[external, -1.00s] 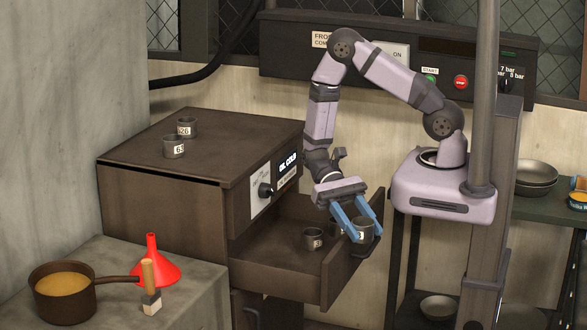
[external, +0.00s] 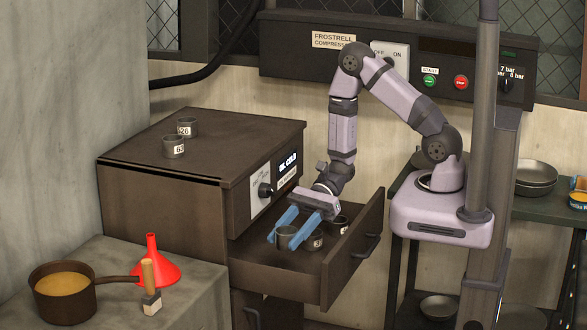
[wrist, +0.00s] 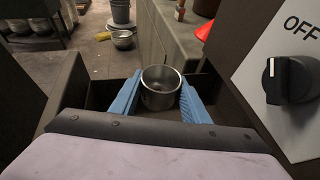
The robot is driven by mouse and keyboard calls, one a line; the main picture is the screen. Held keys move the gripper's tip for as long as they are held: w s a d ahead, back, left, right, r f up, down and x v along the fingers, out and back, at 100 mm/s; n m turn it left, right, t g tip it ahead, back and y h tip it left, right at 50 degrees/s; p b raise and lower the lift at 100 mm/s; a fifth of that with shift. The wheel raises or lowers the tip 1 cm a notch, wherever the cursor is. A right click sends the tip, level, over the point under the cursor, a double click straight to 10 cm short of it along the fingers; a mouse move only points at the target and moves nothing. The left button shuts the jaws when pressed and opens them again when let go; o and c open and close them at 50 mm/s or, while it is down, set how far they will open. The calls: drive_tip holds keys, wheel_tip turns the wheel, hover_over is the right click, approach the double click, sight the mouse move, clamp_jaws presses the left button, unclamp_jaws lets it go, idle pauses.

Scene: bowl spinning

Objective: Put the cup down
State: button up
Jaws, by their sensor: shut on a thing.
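My gripper (external: 284,240) has its blue fingers closed on the sides of a small metal cup (external: 287,235). In the wrist view, the held cup (wrist: 160,88) is upright between both fingers, and its inside looks empty. The cup is inside or just above the open drawer (external: 268,270); I cannot tell whether it touches the drawer floor. Another cup (external: 314,243) with a number label stands close to its right.
Two labelled cups (external: 174,147) stand on the cabinet top (external: 235,140). A knob (external: 265,190) sticks out above the drawer. A red funnel (external: 153,266), a brush (external: 151,290) and a saucepan (external: 65,295) are on the front left counter. The drawer's front left floor is clear.

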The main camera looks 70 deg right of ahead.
drive_tip(key=shift+f, duration=2.9)
drive_tip(key=shift+f, duration=0.1)
drive_tip(key=shift+f+p, duration=0.35)
drive_tip(key=shift+f, duration=1.65)
drive_tip(key=shift+f, duration=0.1)
drive_tip(key=o, duration=1)
drive_tip(key=shift+d+r, duration=0.1)
drive_tip(key=shift+r, duration=0.1)
drive_tip(key=shift+b+v, duration=0.75)
drive_tip(key=shift+v, duration=2.9)
